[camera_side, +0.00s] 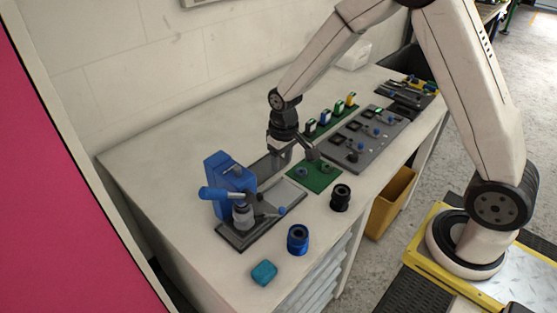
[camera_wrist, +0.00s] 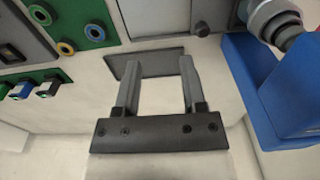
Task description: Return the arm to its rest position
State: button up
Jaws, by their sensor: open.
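My gripper (camera_side: 272,168) hangs at the end of my arm above the white workbench, just behind the blue press and left of the green board. In the wrist view my gripper (camera_wrist: 158,68) has its two grey fingers apart, with nothing held between them. A dark flat plate (camera_wrist: 152,58) lies beyond the fingertips, over the pale bench surface. My arm reaches across the bench from its base at the right. The exact height of the fingertips above the bench cannot be told.
The blue press (camera_side: 225,172) stands on a dark plate close to the gripper. The green board (camera_side: 316,177) and grey panel (camera_side: 365,142) lie to the right. A black ring-shaped part (camera_side: 341,197), a blue one (camera_side: 298,239) and a teal block (camera_side: 264,273) sit in front.

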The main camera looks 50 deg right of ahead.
jog(key=s+r+t, duration=0.1)
jog(key=s+r, duration=0.2)
jog(key=s, duration=0.4)
jog(key=s+r+t, duration=0.1)
jog(key=s+r, duration=0.2)
jog(key=s, duration=0.4)
jog(key=shift+s, duration=0.3)
